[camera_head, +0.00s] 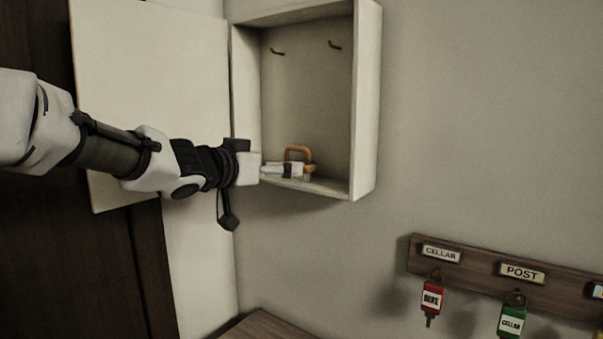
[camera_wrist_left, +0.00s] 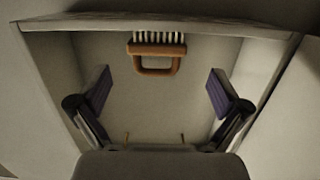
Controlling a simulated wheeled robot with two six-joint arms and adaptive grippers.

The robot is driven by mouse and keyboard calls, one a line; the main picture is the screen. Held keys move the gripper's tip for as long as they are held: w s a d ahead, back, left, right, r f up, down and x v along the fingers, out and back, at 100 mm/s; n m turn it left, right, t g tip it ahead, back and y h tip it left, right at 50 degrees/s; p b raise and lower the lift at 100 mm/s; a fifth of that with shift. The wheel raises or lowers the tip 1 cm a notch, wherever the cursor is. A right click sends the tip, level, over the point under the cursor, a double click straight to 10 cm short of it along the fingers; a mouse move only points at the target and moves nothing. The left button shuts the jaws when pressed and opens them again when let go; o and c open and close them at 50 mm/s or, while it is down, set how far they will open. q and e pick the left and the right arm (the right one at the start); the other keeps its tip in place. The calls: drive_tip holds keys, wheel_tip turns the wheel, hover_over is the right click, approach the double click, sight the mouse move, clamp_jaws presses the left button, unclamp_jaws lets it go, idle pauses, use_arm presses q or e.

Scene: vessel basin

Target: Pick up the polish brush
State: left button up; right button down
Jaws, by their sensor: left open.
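The polish brush (camera_head: 299,150) stands on the floor of an open white wall cabinet (camera_head: 367,110). Its looped orange-brown handle rises above my gripper in the head view, and the lower part is partly hidden there. In the left wrist view the brush (camera_wrist_left: 156,62) shows whole, with a row of white bristles and the loop handle. My left gripper (camera_head: 290,170) reaches into the cabinet from the left. In the left wrist view its fingers (camera_wrist_left: 161,92) are wide apart, with the brush centred beyond them and nothing held. My right gripper is not in view.
The cabinet door (camera_head: 150,80) stands open at the left behind my arm. Two small hooks (camera_head: 277,52) are on the cabinet's back wall. A key rack (camera_head: 470,265) with tagged keys hangs at the lower right. A wooden surface (camera_head: 265,328) shows at the bottom.

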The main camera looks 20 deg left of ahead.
sight(308, 168)
use_arm(q)
drive_tip(key=x, duration=0.3)
drive_tip(key=p+x, duration=0.1)
drive_tip(key=x, duration=0.2)
drive_tip(key=shift+s+d+f, duration=0.1)
drive_tip(key=shift+d+f, duration=0.05)
drive_tip(key=shift+d, duration=0.1)
drive_tip(key=shift+s+a, duration=0.15)
drive_tip(key=shift+c, duration=1.1)
drive_tip(key=shift+s, duration=0.1)
drive_tip(key=c, duration=0.8)
drive_tip(key=shift+o, duration=0.2)
